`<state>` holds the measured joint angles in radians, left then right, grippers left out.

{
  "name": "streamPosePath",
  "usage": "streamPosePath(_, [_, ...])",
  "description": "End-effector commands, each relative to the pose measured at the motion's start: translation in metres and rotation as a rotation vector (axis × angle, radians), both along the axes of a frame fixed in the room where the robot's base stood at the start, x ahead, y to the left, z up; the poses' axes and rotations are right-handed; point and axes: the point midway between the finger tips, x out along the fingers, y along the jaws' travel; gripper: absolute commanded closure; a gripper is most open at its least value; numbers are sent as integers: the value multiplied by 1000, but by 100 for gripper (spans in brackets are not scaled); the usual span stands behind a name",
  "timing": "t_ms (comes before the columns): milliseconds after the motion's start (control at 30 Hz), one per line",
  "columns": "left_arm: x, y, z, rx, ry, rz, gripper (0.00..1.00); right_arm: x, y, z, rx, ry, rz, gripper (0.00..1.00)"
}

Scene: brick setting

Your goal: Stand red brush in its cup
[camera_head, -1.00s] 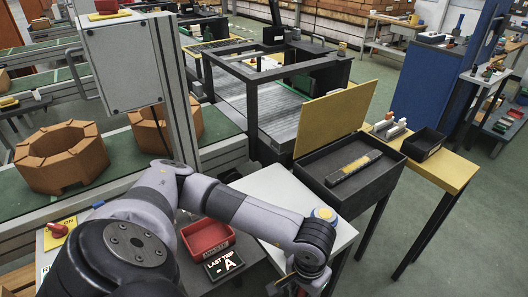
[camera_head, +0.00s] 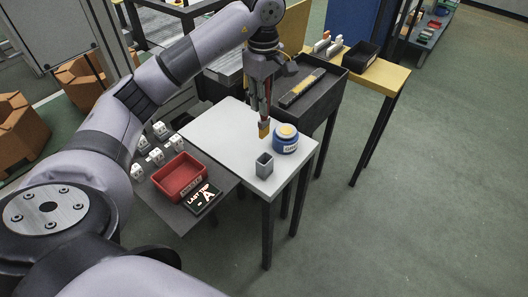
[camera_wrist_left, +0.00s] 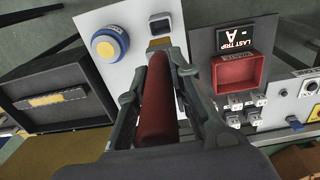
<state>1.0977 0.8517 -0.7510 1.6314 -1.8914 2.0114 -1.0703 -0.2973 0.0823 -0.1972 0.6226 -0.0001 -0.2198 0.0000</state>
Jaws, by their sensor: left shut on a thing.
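My left gripper (camera_head: 262,102) points down over the white table (camera_head: 222,125) and is shut on the red brush (camera_wrist_left: 156,108). The brush hangs roughly upright, with its yellowish bristle end (camera_head: 264,130) downward. The grey square cup (camera_head: 264,166) stands open and empty-looking on the white table near its front corner. The brush tip is behind the cup in the head view, apart from it. In the left wrist view the cup (camera_wrist_left: 160,23) shows just beyond the bristles. The right gripper is not in view.
A blue jar with a yellowish top (camera_head: 286,138) stands right of the brush, close to the cup. A red bin (camera_head: 180,177), a "LAST TRIP" sign (camera_head: 203,197) and several white blocks (camera_head: 156,154) are on the lower dark table. A black tray (camera_head: 328,83) stands behind.

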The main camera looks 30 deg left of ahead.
Motion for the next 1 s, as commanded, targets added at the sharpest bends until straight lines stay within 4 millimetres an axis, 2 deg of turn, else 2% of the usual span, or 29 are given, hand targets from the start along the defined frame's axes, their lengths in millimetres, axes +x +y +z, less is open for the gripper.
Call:
streamPosePath(33, [-1,-2,-18,-3,7,-3,100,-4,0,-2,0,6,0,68])
streamPosePath(400, [-1,-1,-104,-1,5,-2,100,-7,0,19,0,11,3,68])
streamPosePath(667, [0,0,-127,0,1,-3,100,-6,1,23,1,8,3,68])
streamPosePath(900, [-1,-1,-160,-1,3,-3,100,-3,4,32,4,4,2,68])
streamPosePath(1000, [0,-1,-166,-1,-1,-4,100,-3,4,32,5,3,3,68])
